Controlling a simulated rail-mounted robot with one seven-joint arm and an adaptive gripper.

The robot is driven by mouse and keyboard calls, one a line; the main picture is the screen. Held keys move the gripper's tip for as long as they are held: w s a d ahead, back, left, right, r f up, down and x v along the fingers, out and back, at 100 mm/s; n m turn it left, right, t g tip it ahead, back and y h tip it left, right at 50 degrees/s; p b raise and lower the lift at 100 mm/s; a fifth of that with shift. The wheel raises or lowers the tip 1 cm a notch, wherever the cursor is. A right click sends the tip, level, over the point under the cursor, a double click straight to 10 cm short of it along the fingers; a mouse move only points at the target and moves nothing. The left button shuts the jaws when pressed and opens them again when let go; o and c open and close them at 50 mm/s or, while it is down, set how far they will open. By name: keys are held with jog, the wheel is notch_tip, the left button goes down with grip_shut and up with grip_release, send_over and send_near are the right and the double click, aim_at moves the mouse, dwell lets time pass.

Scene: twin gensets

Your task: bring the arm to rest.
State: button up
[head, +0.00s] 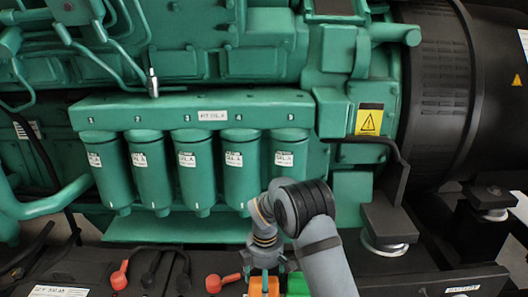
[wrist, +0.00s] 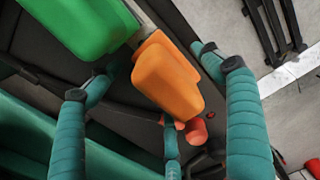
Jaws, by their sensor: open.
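My gripper (head: 264,266) is low in the middle of the head view, over the dark ledge in front of the engine. In the wrist view my gripper (wrist: 157,66) has its two teal fingers wide apart. An orange block (wrist: 167,78) shows between the fingers, with a gap on each side; nothing is gripped. The block also shows at the bottom edge of the head view (head: 262,287), partly hidden by my gripper. A bright green block (wrist: 80,22) adjoins it at the upper left of the wrist view.
Several green filters (head: 201,170) hang from the engine just behind my arm. Red and black capped cable ends (head: 119,276) lie on the ledge to the left. A grey mount (head: 388,224) stands to the right. Pale floor (wrist: 295,105) shows at the right of the wrist view.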

jog(key=shift+f, duration=1.65)
